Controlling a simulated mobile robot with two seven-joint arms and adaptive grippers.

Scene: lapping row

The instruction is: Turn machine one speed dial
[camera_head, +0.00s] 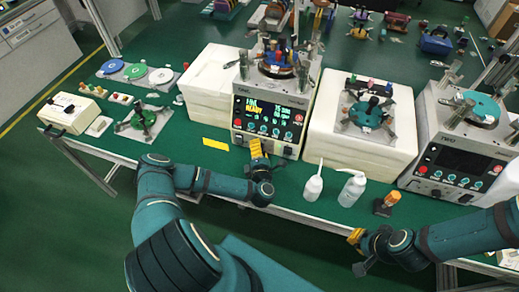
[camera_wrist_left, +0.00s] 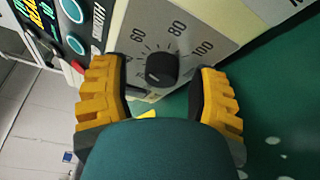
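Machine one (camera_head: 240,136), a white unit with a lit screen reading READY, stands at the middle of the bench. Its black speed dial (camera_wrist_left: 161,69) shows in the left wrist view, on a printed scale with 60, 80 and 100 readable. My left gripper (camera_head: 257,147) is at the machine's lower front panel and hides part of it in the head view. In the left wrist view, its yellow fingers (camera_wrist_left: 163,80) are apart, one on each side of the dial, with visible gaps to it. My right gripper (camera_head: 357,250) hangs by the bench's front edge, away from the machine; its opening is unclear.
Two white bottles (camera_head: 313,187) (camera_head: 352,190) stand right of my left gripper. A yellow block (camera_head: 215,145) lies left of it. A second machine with a dark screen (camera_head: 465,160) stands at the right.

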